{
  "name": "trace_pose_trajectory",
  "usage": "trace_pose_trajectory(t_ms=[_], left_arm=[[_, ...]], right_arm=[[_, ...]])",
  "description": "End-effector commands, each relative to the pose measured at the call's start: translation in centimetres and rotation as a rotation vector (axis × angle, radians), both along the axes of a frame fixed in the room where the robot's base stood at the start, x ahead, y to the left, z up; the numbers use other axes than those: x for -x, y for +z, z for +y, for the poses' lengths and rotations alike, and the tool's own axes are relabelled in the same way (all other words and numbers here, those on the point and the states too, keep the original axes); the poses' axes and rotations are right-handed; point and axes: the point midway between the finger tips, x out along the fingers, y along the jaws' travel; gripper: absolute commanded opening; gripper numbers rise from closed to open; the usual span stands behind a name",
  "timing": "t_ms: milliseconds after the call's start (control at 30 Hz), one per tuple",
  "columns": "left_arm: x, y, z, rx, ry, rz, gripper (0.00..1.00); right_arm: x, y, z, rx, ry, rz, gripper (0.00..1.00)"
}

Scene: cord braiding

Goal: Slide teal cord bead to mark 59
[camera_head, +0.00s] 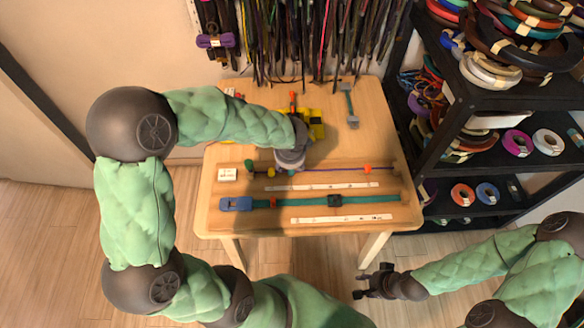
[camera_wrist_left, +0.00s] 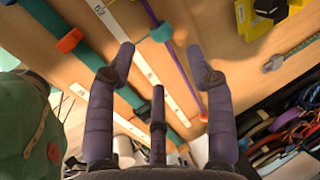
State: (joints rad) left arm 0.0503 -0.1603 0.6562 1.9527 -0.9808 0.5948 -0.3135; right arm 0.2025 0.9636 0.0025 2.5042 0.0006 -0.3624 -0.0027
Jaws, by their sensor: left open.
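The wide teal cord (camera_head: 300,203) is stretched along the table's front half. It bears an orange bead (camera_head: 273,202) near its left end and a dark block (camera_head: 335,200) further right. In the left wrist view the teal cord (camera_wrist_left: 98,66) carries a red-orange bead (camera_wrist_left: 70,40). My right gripper (camera_head: 372,281) is open and empty, off the table's front.
The purple cord (camera_head: 320,169) runs behind the teal cord, with a yellow bead (camera_head: 271,170) and an orange piece (camera_head: 367,169). A second scale strip (camera_head: 343,218) lies in front. A yellow device (camera_head: 316,124) stands at the back. A dark shelf (camera_head: 460,125) flanks the right.

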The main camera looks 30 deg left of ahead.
Motion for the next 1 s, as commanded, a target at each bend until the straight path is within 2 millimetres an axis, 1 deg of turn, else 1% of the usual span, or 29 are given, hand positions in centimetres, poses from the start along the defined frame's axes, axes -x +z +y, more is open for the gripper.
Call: trace_pose_trajectory(t_ms=[33,200,333,500,667,933,967,1000], left_arm=[[-0.1,-1.3,0.1,0.001,0.001,0.005,0.53],[-0.9,-4.4,0.6,0.002,0.0,0.005,0.53],[-1.5,-6.3,1.0,0.002,0.002,0.004,0.53],[-2.1,-8.0,1.3,0.002,0.001,0.002,0.53],[-2.3,-8.6,1.4,0.002,0.002,0.002,0.53],[-2.3,-8.6,1.4,0.002,0.002,0.001,0.53],[-2.3,-8.6,1.4,0.002,0.002,0.001,0.48],[-2.3,-8.6,1.4,0.003,0.002,0.002,0.36]], right_arm=[[0.0,-0.7,0.0,0.0,0.0,0.0,0.4],[0.0,-2.1,0.0,0.0,0.0,-0.001,0.4],[0.0,-3.0,0.0,0.0,0.0,-0.001,0.4],[-0.1,-3.7,0.0,0.0,0.0,-0.001,0.4],[-0.1,-3.9,0.0,0.0,0.0,-0.001,0.4],[-0.1,-3.9,0.0,0.0,0.0,-0.001,0.4],[-0.1,-3.9,0.0,0.0,0.0,-0.001,0.4],[-0.1,-3.9,0.0,0.0,0.0,-0.001,0.4]])
